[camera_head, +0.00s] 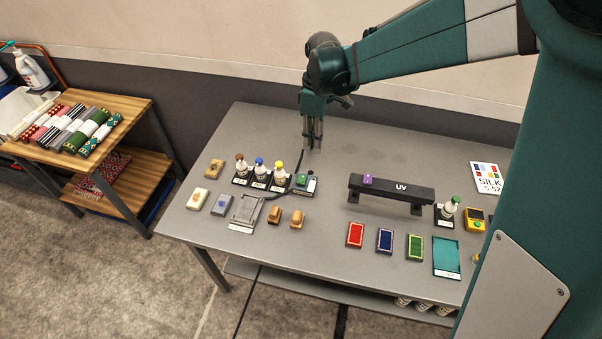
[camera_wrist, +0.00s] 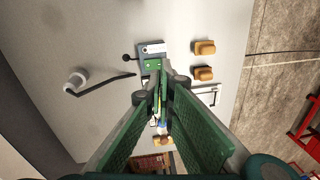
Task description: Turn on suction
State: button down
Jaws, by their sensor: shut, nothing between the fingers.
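A small grey box with a green top (camera_head: 303,181) stands on the grey table, right of the bottles with coloured caps. It also shows in the wrist view, the grey box (camera_wrist: 152,56) having a green face, a pale label and a dark round-ended knob (camera_wrist: 128,58) at its side. I cannot tell whether it is on or off.
Several capped bottles (camera_head: 261,172) stand left of the box. Two tan blocks (camera_head: 298,218) lie in front. A black UV bar (camera_head: 391,190) stands to the right. A wooden shelf unit (camera_head: 130,105) stands farther left.

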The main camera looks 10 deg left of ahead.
aim_at(300, 183)
jog(key=shift+n+g, duration=0.3)
jog(key=shift+n, duration=0.4)
jog(key=shift+w+a+f+p, duration=0.15)
jog(key=shift+a+f, duration=0.2)
jog(key=shift+a, duration=0.25)
jog(key=shift+s+a+f+p, duration=0.1)
jog(key=shift+a+f+p, duration=0.15)
jog(key=shift+a, duration=0.35)
jog(key=shift+w+a+f+p, duration=0.1)
jog(key=shift+a+f, duration=0.3)
jog(key=shift+a, duration=0.2)
jog(key=shift+f, duration=0.1)
jog(key=f, duration=0.4)
jog(key=s+f, duration=0.1)
jog(key=f, duration=0.4)
jog(key=s+f, duration=0.1)
jog(key=f, duration=0.3)
jog(key=shift+s+f, duration=0.1)
jog(key=shift+f, duration=0.2)
jog(key=shift+s+f+t+b, duration=0.25)
jog(key=shift+f+t+b, duration=0.25)
jog(key=shift+b, duration=0.2)
jog(key=shift+r, duration=0.1)
jog(key=shift+w, duration=0.1)
jog(key=shift+w+r, duration=0.25)
jog(key=shift+w, duration=0.4)
